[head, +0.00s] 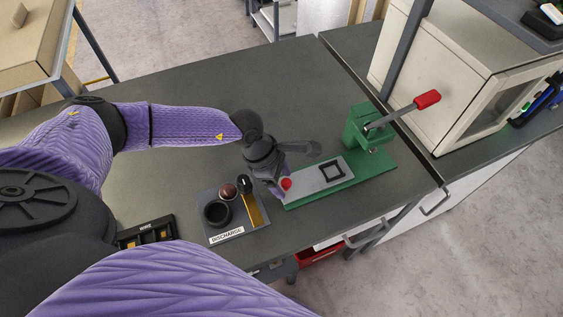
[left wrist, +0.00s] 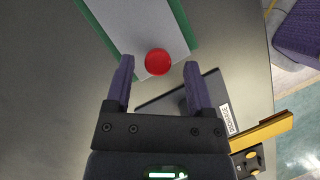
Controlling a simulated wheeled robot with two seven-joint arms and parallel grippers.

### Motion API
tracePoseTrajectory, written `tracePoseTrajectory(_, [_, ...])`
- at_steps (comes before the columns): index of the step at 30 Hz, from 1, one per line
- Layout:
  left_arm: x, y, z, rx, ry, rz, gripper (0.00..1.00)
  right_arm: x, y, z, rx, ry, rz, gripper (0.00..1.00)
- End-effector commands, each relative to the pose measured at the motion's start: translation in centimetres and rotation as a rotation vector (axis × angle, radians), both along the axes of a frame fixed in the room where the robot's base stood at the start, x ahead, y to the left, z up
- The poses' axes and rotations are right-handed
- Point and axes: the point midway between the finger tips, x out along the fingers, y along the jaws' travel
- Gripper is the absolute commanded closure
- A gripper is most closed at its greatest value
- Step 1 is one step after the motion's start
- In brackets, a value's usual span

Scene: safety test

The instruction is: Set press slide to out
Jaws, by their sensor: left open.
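The press (head: 362,130) has a green base and a lever with a red handle (head: 428,99). Its grey slide plate (head: 318,178) lies on the green base and bears a black square frame (head: 332,171). A red knob (head: 286,184) sits at the plate's near-left end. My left gripper (head: 276,188) is at that end, beside the knob in the head view. In the left wrist view, the open fingers (left wrist: 158,70) stand on either side of the red knob (left wrist: 157,61), with visible gaps. The grey plate (left wrist: 125,25) runs away beyond it. My right gripper is out of view.
A discharge panel (head: 225,234) with a black ring, a dark red button and a black-handled switch stands close left of the press. A beige cabinet (head: 450,70) stands behind the press to the right. The bench (head: 200,85) is clear at the back left.

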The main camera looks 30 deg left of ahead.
Motion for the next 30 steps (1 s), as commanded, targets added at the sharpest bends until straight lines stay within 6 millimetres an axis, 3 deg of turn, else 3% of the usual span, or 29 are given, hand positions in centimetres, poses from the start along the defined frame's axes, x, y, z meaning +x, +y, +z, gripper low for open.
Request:
tracePoseTrajectory(4, [0.0, 0.4, 1.3, 0.0, -0.003, 0.002, 0.31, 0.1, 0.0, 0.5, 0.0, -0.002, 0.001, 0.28])
tracePoseTrajectory(9, [-0.5, 2.1, 5.4, 0.002, -0.003, 0.002, 0.31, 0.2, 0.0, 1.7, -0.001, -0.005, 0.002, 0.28])
tracePoseTrajectory(15, [-0.9, 3.5, 8.7, 0.001, 0.0, 0.002, 0.31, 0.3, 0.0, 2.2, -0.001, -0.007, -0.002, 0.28])
tracePoseTrajectory(30, [-1.0, 3.7, 9.2, 0.0, 0.0, 0.001, 0.31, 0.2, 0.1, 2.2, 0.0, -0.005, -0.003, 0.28])
